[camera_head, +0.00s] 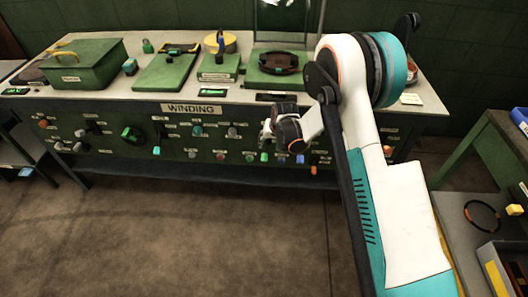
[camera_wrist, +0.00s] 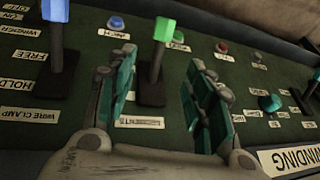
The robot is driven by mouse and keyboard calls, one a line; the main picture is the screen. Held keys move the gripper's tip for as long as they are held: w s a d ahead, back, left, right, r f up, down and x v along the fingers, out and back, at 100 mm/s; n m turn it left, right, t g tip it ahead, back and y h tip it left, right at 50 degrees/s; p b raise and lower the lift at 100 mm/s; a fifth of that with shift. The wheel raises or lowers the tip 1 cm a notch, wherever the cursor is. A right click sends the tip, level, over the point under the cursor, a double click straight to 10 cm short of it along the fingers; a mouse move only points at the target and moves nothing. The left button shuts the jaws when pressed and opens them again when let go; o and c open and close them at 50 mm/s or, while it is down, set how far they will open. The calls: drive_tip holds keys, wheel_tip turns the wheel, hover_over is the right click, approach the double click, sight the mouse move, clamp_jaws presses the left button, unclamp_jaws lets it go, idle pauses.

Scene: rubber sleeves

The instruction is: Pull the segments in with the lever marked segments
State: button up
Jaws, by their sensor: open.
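My gripper (camera_wrist: 158,60) is open and empty in the wrist view, its two fingers spread to either side of a lever with a green knob (camera_wrist: 164,29). The lever's dark shaft shows in the gap beyond the fingers, and I cannot tell whether they reach it. The label (camera_wrist: 140,121) by its base is too blurred to read, so I cannot confirm which lever is marked segments. A lever with a blue knob (camera_wrist: 55,11) stands to the left, near labels for free, hold and wire clamp. In the head view my gripper (camera_head: 268,129) is at the front of the winding panel (camera_head: 215,142).
A red button (camera_wrist: 222,46) and a teal knob (camera_wrist: 269,103) are on the panel at the right. The bench top (camera_head: 120,103) above the panel carries a green box (camera_head: 85,66) and several green fixtures. A side table (camera_head: 450,200) stands at the right. The floor in front is clear.

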sight(265, 151)
drive_tip(key=b+x, duration=0.4)
drive_tip(key=x, duration=0.8)
drive_tip(key=shift+w+f, duration=0.1)
drive_tip(key=shift+f, duration=0.3)
clamp_jaws()
